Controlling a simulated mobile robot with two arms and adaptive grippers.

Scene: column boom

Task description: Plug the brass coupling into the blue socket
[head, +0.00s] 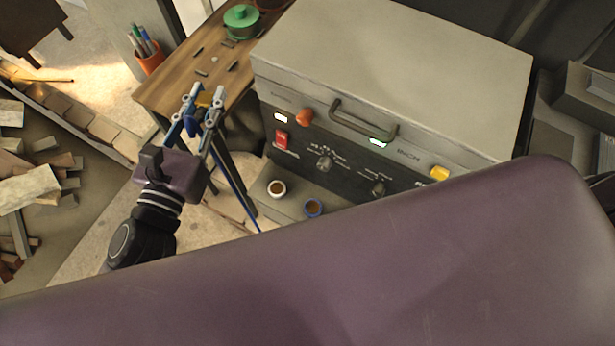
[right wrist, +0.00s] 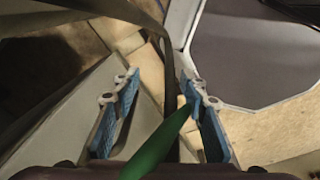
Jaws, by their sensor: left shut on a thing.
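A blue cable (head: 236,188) hangs down below the gripper. The blue socket (head: 313,207), a blue ring with a brown centre, sits on the ledge in front of the machine, lower right of the gripper and apart from it. My right gripper (right wrist: 160,88) shows in the right wrist view with its fingers wide apart.
A white-ringed socket (head: 277,189) sits beside the blue one. The grey machine (head: 390,70) has a handle and knobs. A green spool (head: 241,20) and pen cup (head: 149,58) stand behind. A blurred green pointed thing (right wrist: 155,150) lies across the right wrist view.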

